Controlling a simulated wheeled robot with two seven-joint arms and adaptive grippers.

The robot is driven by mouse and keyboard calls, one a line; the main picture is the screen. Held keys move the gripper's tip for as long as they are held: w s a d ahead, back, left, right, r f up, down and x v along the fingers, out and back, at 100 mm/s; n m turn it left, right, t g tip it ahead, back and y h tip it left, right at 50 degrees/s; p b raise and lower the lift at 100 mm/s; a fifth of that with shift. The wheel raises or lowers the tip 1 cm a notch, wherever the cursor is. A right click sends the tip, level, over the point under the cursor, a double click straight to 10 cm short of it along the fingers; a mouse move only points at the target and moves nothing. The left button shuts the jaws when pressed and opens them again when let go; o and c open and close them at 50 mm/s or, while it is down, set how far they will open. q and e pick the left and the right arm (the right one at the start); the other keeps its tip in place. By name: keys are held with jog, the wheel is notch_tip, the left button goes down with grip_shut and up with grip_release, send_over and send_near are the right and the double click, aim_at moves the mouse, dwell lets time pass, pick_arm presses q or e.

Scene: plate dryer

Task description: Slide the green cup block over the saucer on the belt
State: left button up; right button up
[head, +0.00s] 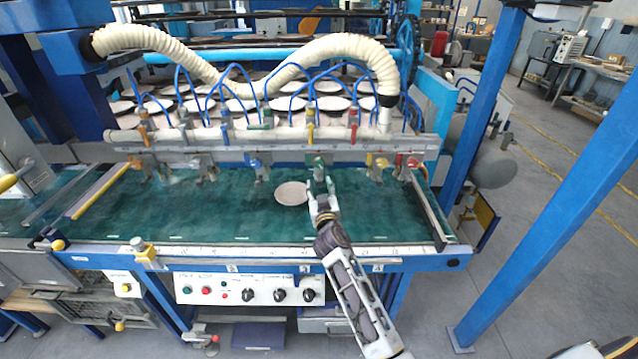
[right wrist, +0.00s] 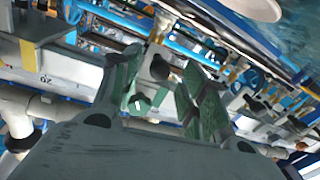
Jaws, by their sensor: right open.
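The green cup block (head: 319,166) hangs from the rail over the belt, in the middle of a row of coloured blocks. The pale round saucer (head: 291,193) lies on the green belt (head: 200,215), nearer than the green block and to its left. My right gripper (head: 320,186) is open at the green block, its fingers pointing away from me. In the right wrist view, a small green part (right wrist: 160,97) shows between the spread fingers, and the saucer (right wrist: 252,6) shows at the top edge. Contact with the block cannot be told. My left gripper is out of view.
Blue (head: 255,167), yellow (head: 378,167) and red (head: 407,163) blocks sit along the rail (head: 230,151) on both sides. A cream hose (head: 330,48) and several plates stand behind. The belt's front part is clear. A blue post (head: 540,215) stands right.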

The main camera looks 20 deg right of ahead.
aim_at(319, 185)
jog(key=shift+w+d, duration=0.15)
jog(key=shift+w, duration=0.65)
jog(key=shift+w+d, duration=0.15)
jog(key=shift+w, duration=0.65)
grip_shut()
